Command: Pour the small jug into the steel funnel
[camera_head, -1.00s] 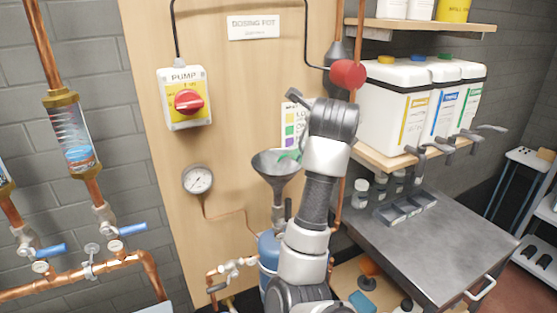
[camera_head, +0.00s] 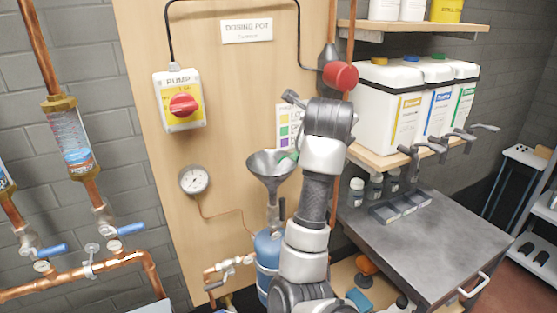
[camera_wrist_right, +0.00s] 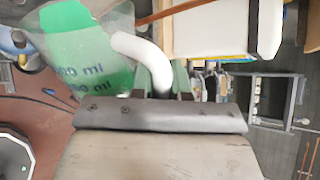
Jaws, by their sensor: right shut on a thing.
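The steel funnel (camera_head: 268,166) stands above the blue dosing pot (camera_head: 268,248) in the head view. A clear small jug (camera_wrist_right: 85,45) holding green liquid shows in the right wrist view, with a white handle (camera_wrist_right: 140,48). My right gripper (camera_wrist_right: 163,80) is shut on this handle. In the head view a bit of the jug's green (camera_head: 291,156) shows at the funnel's right rim; my right arm hides the rest and the gripper. I cannot tell the jug's tilt or see any liquid flowing. My left gripper is not in view.
A pump switch (camera_head: 181,105) and a gauge (camera_head: 194,180) are on the wooden board left of the funnel. White canisters with taps (camera_head: 388,100) stand on a shelf at right. A steel worktop (camera_head: 435,240) below holds small bottles and a divided tray (camera_head: 385,213).

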